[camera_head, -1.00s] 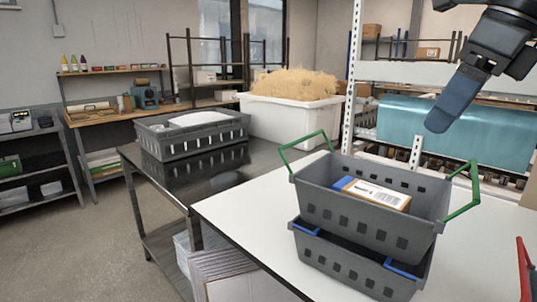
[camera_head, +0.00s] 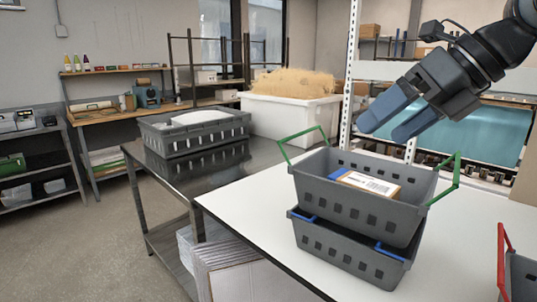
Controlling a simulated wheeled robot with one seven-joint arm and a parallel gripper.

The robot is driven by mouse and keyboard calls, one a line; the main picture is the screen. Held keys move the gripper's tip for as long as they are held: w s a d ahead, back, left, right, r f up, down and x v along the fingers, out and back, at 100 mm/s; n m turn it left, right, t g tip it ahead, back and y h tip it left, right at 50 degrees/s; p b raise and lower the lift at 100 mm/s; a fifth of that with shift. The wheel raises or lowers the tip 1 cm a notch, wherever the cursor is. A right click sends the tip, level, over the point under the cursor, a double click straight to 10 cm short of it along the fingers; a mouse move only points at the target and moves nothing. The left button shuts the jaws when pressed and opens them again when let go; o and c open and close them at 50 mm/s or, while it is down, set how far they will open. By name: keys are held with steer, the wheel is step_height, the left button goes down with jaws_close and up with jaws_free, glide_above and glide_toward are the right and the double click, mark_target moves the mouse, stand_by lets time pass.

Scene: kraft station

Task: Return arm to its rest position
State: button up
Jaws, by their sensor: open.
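My gripper (camera_head: 386,122) is at the upper right of the head view, at the end of my arm. Its two blue-grey fingers are spread apart, point down and left, and hold nothing. It hangs above and behind the upper grey basket (camera_head: 350,203), apart from it. That basket has green handles, raised outward, and holds a brown box (camera_head: 368,184) with a white label and a blue end. It sits on a lower grey basket (camera_head: 347,262) with blue handles, on the white table (camera_head: 245,208).
A dark metal table (camera_head: 185,177) at left carries a grey crate (camera_head: 193,133). A white bin (camera_head: 293,118) of straw-like filling stands behind. Part of a red-handled basket (camera_head: 516,275) shows at the lower right. A white rack post (camera_head: 347,85) rises behind the baskets.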

steer(key=w+a+f+m+t+y, duration=0.2)
steer(key=a+f+m+t+y, duration=0.4)
steer(key=a+m, duration=0.45)
steer(key=s+d+f+m+t+h, duration=0.1)
steer(key=s+f+m+t+h, duration=0.25)
steer(key=f+m, duration=0.45)
steer(key=s+d+f+m+t+h, duration=0.2)
steer(key=s+f+m, duration=0.3)
steer(key=m, duration=0.5)
steer(key=s+d+f+m+h, duration=0.3)
steer(key=s+f+m, duration=0.2)
steer(key=s+f, duration=0.3)
steer(key=s+d+f+m+h, duration=0.2)
steer(key=s+f+m+h, duration=0.3)
steer(key=s, duration=0.5)
steer(key=s+d+r+m+g, duration=0.1)
steer(key=s+d+m, duration=0.15)
steer(key=s, duration=0.75)
steer(key=s+d+m+g, duration=0.1)
steer(key=s+d, duration=0.2)
steer(key=s, duration=0.6)
step_height(320, 180, down, 10)
steer(key=b, duration=1)
steer(key=shift+w+d+r, duration=0.15)
steer(key=shift+r, duration=0.1)
